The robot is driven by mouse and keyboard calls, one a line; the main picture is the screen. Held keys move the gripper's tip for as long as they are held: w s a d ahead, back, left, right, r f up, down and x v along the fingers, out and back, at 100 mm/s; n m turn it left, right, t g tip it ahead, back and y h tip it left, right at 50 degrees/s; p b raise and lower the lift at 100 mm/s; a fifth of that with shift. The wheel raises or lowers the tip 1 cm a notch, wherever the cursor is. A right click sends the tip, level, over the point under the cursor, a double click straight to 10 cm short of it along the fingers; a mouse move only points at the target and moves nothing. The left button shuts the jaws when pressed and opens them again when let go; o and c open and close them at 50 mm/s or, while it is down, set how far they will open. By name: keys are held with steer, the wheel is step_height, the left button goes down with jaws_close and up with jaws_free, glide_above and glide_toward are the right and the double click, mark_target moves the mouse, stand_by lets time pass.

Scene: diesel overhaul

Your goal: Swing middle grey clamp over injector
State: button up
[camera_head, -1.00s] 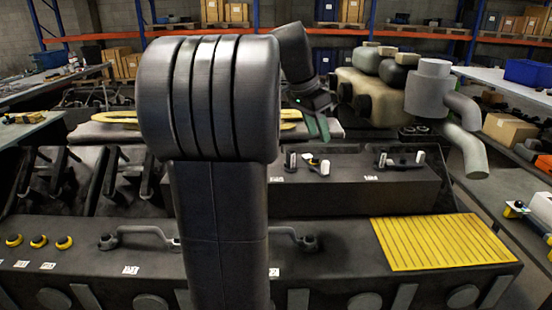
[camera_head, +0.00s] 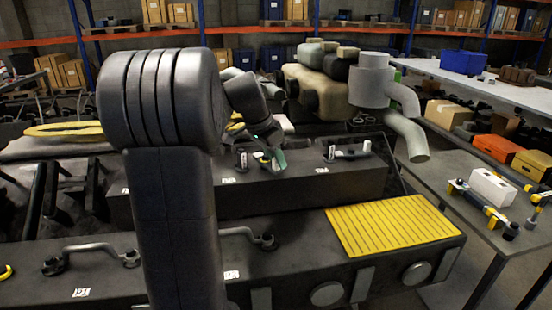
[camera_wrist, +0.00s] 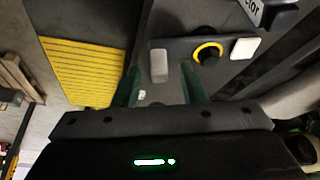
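My gripper (camera_head: 277,151) is over the raised dark block (camera_head: 300,195) in the head view. In the wrist view its two green fingers (camera_wrist: 161,88) are apart, with nothing visibly held between them. A light grey block (camera_wrist: 159,65), apparently the grey clamp, lies just beyond and between the fingertips. To its right are a black injector top with a yellow ring (camera_wrist: 208,53) and a white block (camera_wrist: 244,48), on the same dark surface. In the head view a pale upright piece (camera_head: 242,160) stands left of the gripper; the fingers partly hide the fitting there.
Another pale fitting (camera_head: 346,152) sits to the right on the raised block. A yellow ribbed plate (camera_head: 390,225) lies on the lower ledge. A grey pipe elbow (camera_head: 405,125) hangs at the right. A side table (camera_head: 450,185) carries a white box (camera_head: 493,187) and tools.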

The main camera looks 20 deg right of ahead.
steer(key=shift+d+f, duration=0.2)
steer(key=shift+f, duration=0.25)
steer(key=shift+c, duration=0.2)
jaws_close()
